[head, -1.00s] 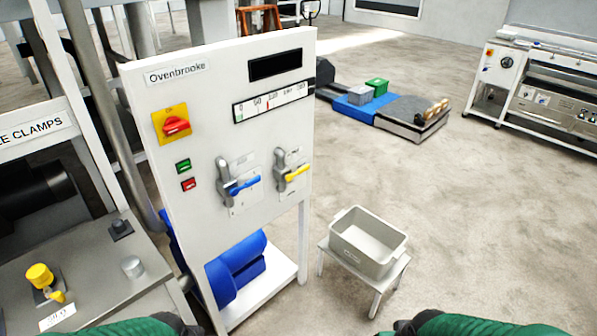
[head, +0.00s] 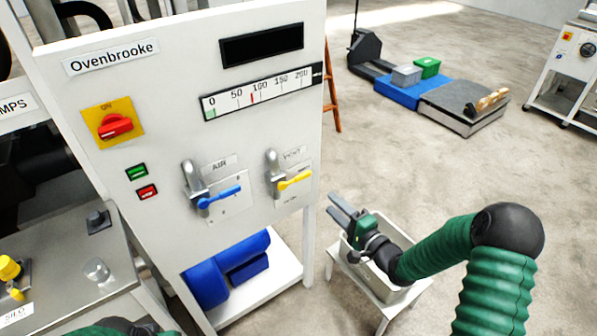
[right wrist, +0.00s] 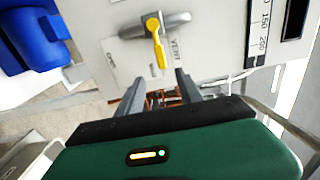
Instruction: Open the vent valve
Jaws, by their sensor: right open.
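The vent valve has a yellow lever (head: 295,180) on a grey pipe body, at the right side of the white Ovenbrooke panel (head: 150,100). The lever points to the right and slightly up in the head view. In the right wrist view the yellow lever (right wrist: 155,42) shows beyond the fingers, near the VENT label. My right gripper (head: 338,204) is open and empty, in front of and to the lower right of the lever, apart from it. Its two fingers also show in the right wrist view (right wrist: 158,90). My left gripper is not in view; only a green part of that arm shows at the bottom.
The blue air lever (head: 220,196) is just left of the vent valve. A red switch (head: 115,126) and green and red buttons are further left. A grey bin (head: 400,292) on a stool stands under my right arm.

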